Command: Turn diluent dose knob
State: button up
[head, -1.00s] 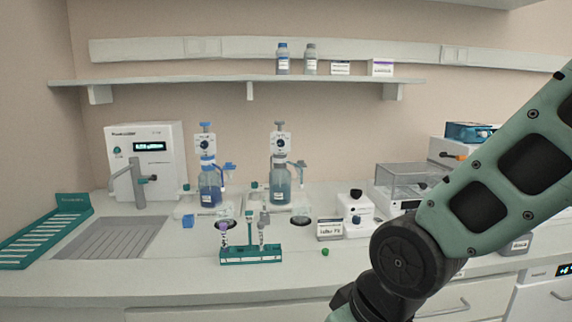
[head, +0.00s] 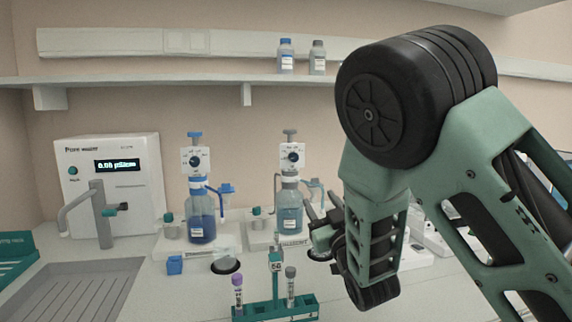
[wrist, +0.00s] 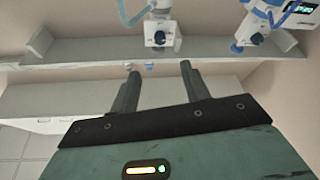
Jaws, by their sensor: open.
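Two bottle-top dispensers stand on the bench. The grey-topped one (head: 290,205) holds pale blue liquid, and a plate at its foot seems to read diluent. Its dark round dose knob (head: 292,157) sits on a white dial face. The blue-topped dispenser (head: 201,215) to its left has a similar knob (head: 195,161). My gripper (head: 322,228) is open, low and just right of the grey-topped bottle. In the wrist view, which is upside down, my spread fingers (wrist: 160,69) hold nothing. A dark knob (wrist: 159,38) shows beyond and between their tips, apart from them.
A tube rack (head: 275,310) with capped tubes stands in front of the dispensers. A white meter (head: 108,180) is at the left, beside a drain tray (head: 80,295). A wall shelf (head: 150,93) with bottles runs above. My arm hides much of the right side.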

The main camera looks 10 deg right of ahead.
aim_at(295, 159)
jog(key=p+x, duration=0.1)
jog(key=x, duration=0.4)
jog(key=p+x, duration=0.2)
jog(key=x, duration=0.4)
jog(key=p+x, duration=0.1)
jog(key=x, duration=0.5)
jog(key=shift+w+r, duration=0.1)
jog(key=shift+r, duration=0.25)
jog(key=c, duration=1)
